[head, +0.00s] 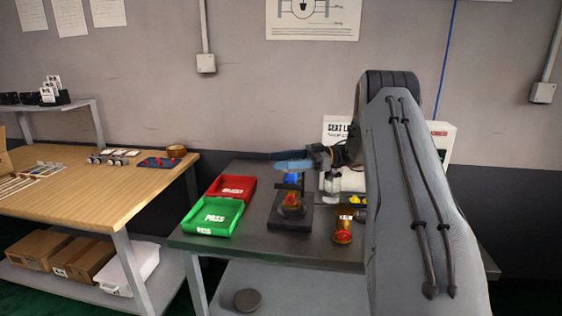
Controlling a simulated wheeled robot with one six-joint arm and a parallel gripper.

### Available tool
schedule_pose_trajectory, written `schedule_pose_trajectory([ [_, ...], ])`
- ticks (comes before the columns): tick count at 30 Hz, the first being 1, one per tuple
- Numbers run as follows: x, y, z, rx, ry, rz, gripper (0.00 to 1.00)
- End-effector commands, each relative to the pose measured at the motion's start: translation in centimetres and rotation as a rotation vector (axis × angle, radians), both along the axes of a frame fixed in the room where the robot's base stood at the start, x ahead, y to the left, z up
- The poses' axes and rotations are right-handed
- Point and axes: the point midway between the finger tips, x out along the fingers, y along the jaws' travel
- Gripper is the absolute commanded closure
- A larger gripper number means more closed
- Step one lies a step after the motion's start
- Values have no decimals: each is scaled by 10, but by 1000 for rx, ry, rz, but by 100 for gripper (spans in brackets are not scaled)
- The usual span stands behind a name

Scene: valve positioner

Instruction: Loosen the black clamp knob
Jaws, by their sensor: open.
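A black clamp fixture (291,217) stands on the grey bench, with a dark upright at its back. An orange-brown valve part (291,203) sits in it, and a blue piece (291,178) shows above that. I cannot make out the black clamp knob for certain; it is too small or blends with the dark fixture. My gripper (272,161) is above the top of the fixture, its fingers pointing left, one dark and one light blue. It is open, and nothing shows between the fingers. I cannot tell whether it touches the fixture.
A green PASS tray (212,217) and a red tray (232,188) lie left of the fixture. A brass-and-red valve (342,232) and a clear bottle (332,182) stand right of it. My arm hides the bench's right side. A wooden table (100,195) is at left.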

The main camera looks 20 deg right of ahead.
Motion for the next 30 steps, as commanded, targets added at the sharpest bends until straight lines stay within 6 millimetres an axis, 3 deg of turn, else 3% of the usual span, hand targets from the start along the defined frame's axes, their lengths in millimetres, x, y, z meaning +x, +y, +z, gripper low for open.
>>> schedule_pose_trajectory([
  [7, -2, -11, -1, 0, 0, -1, 48],
  [19, -15, -68, -2, 0, 0, 0, 48],
  [30, -18, -75, 0, 0, 0, 1, 48],
])
